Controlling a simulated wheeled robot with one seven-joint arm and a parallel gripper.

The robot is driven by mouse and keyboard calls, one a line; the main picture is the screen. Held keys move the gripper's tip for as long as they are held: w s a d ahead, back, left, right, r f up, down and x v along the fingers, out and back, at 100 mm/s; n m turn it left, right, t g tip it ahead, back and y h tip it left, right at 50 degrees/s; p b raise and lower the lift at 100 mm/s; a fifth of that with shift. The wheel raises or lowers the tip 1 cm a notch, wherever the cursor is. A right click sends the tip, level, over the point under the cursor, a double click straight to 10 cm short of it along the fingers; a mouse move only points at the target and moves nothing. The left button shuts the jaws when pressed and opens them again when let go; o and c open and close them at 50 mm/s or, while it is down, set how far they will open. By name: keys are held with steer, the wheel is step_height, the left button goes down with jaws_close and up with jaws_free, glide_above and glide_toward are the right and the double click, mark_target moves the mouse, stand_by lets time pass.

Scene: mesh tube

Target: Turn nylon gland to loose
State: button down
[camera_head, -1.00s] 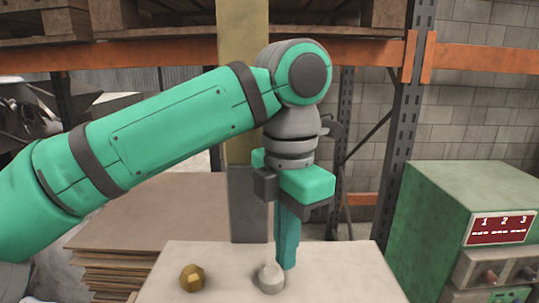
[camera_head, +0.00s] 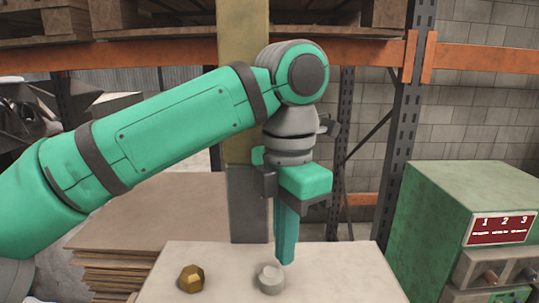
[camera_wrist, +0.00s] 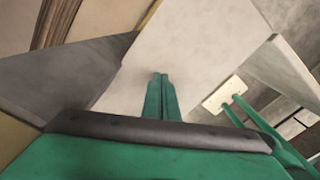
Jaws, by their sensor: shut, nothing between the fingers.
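A pale grey-white gland (camera_head: 270,279), which looks like the nylon one, stands on the pale bench top (camera_head: 340,280) in the head view. A brass-coloured faceted gland (camera_head: 191,279) stands to its left. My gripper (camera_head: 286,263) points down with its teal fingers together and nothing between them. The fingertips show just above and to the right of the pale gland, and I cannot tell whether they are in front of or behind it. In the wrist view the closed fingertips (camera_wrist: 160,76) lie over a bare pale surface. I cannot make out either gland there.
A green control box (camera_head: 440,220) with a red panel marked 1 2 3 (camera_head: 502,228) stands to the right. Stacked boards (camera_head: 110,265) lie at the left. A rack post (camera_head: 402,130) and orange beams are behind. The bench top right of the pale gland is clear.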

step_height(320, 180, up, 6)
stand_by(0.6)
